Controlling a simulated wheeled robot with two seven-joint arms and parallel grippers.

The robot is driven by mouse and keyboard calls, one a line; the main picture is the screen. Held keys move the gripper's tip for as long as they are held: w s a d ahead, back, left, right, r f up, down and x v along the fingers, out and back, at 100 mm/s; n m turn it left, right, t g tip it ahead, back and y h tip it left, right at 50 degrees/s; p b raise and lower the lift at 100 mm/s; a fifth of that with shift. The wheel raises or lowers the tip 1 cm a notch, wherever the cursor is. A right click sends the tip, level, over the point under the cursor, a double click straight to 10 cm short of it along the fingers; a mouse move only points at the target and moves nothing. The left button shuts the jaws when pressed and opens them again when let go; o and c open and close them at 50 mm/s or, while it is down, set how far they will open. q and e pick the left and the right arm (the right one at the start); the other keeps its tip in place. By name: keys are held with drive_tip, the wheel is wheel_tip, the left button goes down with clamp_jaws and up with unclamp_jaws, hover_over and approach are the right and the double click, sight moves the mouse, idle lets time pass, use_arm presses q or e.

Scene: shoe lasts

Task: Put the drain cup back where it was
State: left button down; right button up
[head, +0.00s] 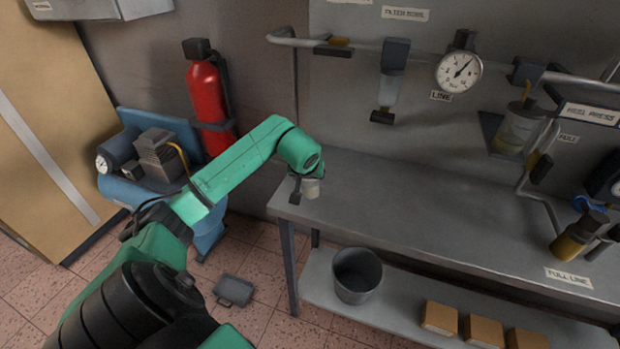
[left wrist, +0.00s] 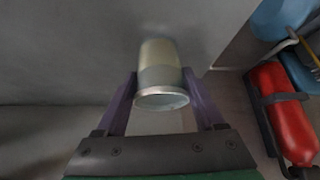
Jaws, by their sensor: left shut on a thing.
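The drain cup (left wrist: 160,75), a small pale metal cup with a round rim, sits between the two purple fingers of my left gripper (left wrist: 160,90), which is shut on it. In the head view the cup (head: 312,188) shows as a small pale cylinder at the left end of the grey bench (head: 420,205). My left gripper (head: 303,188) is partly hidden by its own wrist there. I cannot tell whether the cup touches the bench top. My right gripper is not in view.
A filter bowl (head: 390,80), a gauge (head: 459,72) and pipes hang on the wall behind the bench. A bucket (head: 357,275) and several boxes (head: 439,318) stand on the lower shelf. A red extinguisher (head: 207,95) and blue compressor (head: 150,165) are at left. The bench middle is clear.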

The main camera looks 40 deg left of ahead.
use_arm(q)
drive_tip(key=shift+f, duration=0.15)
unclamp_jaws()
drive_tip(key=shift+r, duration=0.35)
drive_tip(key=b+v, duration=0.1)
drive_tip(key=v, duration=1)
drive_tip(key=shift+s+r+b, duration=0.15)
drive_tip(key=shift+r+b, duration=0.2)
drive_tip(key=shift+d, duration=0.15)
